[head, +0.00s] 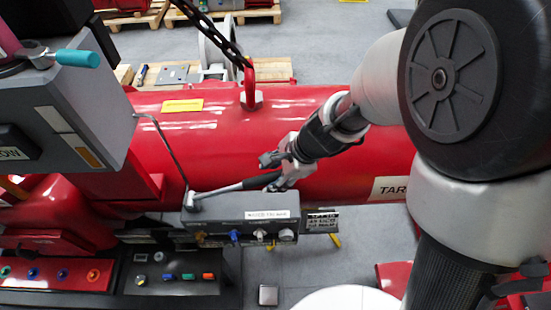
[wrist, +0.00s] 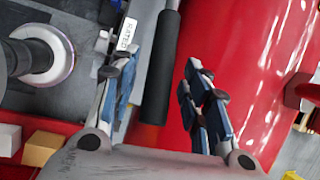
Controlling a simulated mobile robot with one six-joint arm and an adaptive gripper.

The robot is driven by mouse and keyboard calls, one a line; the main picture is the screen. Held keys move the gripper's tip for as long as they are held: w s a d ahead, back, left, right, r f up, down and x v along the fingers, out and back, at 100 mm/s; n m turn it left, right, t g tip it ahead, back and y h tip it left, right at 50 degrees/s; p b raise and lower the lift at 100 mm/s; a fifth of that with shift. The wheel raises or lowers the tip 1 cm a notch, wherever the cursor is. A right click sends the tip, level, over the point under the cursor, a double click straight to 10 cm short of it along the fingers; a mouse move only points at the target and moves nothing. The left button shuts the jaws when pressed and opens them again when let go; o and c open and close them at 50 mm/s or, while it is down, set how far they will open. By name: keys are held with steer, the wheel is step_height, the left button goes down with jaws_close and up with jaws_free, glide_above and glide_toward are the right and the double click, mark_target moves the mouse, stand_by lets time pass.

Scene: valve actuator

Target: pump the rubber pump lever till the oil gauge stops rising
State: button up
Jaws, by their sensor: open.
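The pump lever is a grey rod with a black rubber grip (head: 262,181), rising to the right from a pivot on top of a grey pump box (head: 240,212). My gripper (head: 284,172) is at the grip's outer end. In the wrist view the black grip (wrist: 160,75) runs between the two spread fingers of my gripper (wrist: 156,78), nearer the left one. The gripper is open. I cannot tell whether a finger touches the grip. No oil gauge can be made out with a readable level.
A large red cylinder (head: 330,120) lies behind the lever, with a red lifting eye (head: 250,85) and chain. A grey cabinet (head: 70,95) with a teal handle (head: 77,59) stands at left. Knobs line the box's front. A panel with coloured buttons (head: 175,278) lies below.

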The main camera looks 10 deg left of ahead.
steer(key=shift+a+f, duration=0.3)
steer(key=shift+f, duration=0.35)
steer(key=shift+c, duration=0.5)
jaws_close()
